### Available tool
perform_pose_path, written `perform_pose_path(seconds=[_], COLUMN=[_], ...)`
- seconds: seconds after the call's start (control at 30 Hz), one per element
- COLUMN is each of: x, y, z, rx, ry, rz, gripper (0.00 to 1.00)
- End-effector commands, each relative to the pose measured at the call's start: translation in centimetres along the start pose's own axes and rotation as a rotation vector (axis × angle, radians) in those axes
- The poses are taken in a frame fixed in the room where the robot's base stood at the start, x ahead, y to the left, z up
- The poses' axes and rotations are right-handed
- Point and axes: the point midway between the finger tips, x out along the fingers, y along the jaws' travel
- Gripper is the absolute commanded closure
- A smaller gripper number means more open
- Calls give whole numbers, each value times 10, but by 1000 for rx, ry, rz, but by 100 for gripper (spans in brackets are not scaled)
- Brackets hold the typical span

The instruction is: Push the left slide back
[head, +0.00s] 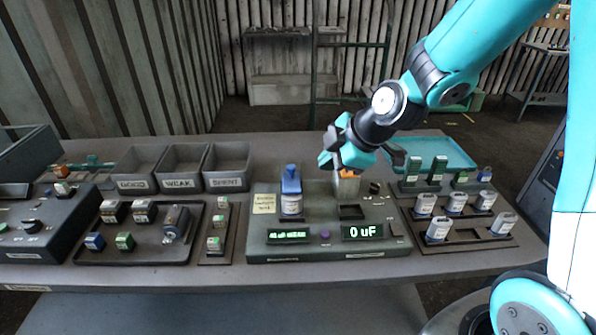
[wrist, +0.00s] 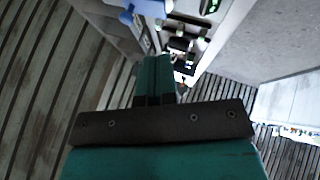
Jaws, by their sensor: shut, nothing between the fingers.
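A grey tester (head: 325,222) stands in the middle of the bench. At its left station is a blue upright slide (head: 291,180) with a white-and-blue capacitor (head: 291,206) at its front. At its right station is a grey block with an orange top (head: 346,184), partly behind my gripper. My gripper (head: 336,160) is shut and empty, above and to the right of the blue slide, close to the orange-topped block. Whether it touches that block I cannot tell. In the wrist view the shut teal fingers (wrist: 156,78) point toward the tester, and a blue part (wrist: 146,8) shows at the top edge.
The tester's displays (head: 362,232) are lit; the right reads 0 uF. Grey bins (head: 181,168) stand back left. A tray of parts (head: 135,232) lies left, and a rack of capacitors (head: 460,222) right. A teal tray (head: 436,150) lies behind the rack.

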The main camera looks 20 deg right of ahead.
Motion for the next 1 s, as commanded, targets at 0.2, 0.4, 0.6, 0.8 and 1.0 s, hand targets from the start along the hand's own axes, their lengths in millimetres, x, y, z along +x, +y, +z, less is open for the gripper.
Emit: perform_pose_path(seconds=[0.2, 0.4, 0.6, 0.8, 1.0], x=[10, 44, 83, 106, 116], y=[0, -1, -1, 18, 32], z=[-1, -2, -2, -3, -2], rx=[2, 2, 1, 1, 2], ry=[1, 1, 0, 1, 1], rz=[-5, -9, -8, -1, -2], gripper=[100, 100, 100, 100, 100])
